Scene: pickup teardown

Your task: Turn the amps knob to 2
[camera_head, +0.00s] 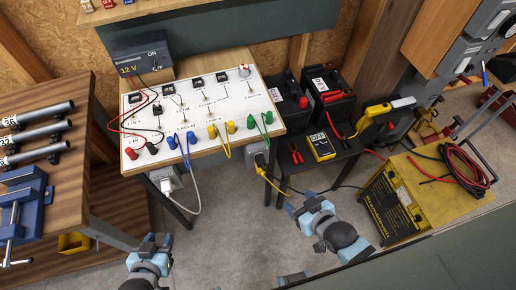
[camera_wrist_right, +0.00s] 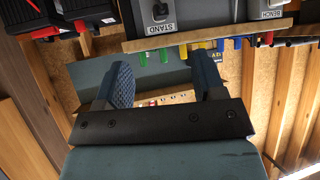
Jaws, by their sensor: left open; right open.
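I cannot make out a knob clearly marked amps. A yellow charger-like box (camera_head: 390,208) with dark printing on its front stands at the right of the head view; no knob on it is clear. A pale round knob (camera_head: 244,71) sits at the back right corner of the white circuit board (camera_head: 200,97). My right gripper (camera_head: 303,203) is open and empty, left of the yellow box and apart from it. Its spread fingers show in the right wrist view (camera_wrist_right: 165,88). My left gripper (camera_head: 158,241) is open and empty at the lower left, in front of the board's table.
Red and black cables (camera_head: 465,165) lie on the yellow box. A small dark table holds a yellow multimeter (camera_head: 321,146) and red pliers (camera_head: 295,154). Black batteries (camera_head: 325,95) stand behind it. A blue vise (camera_head: 22,205) is on the left bench.

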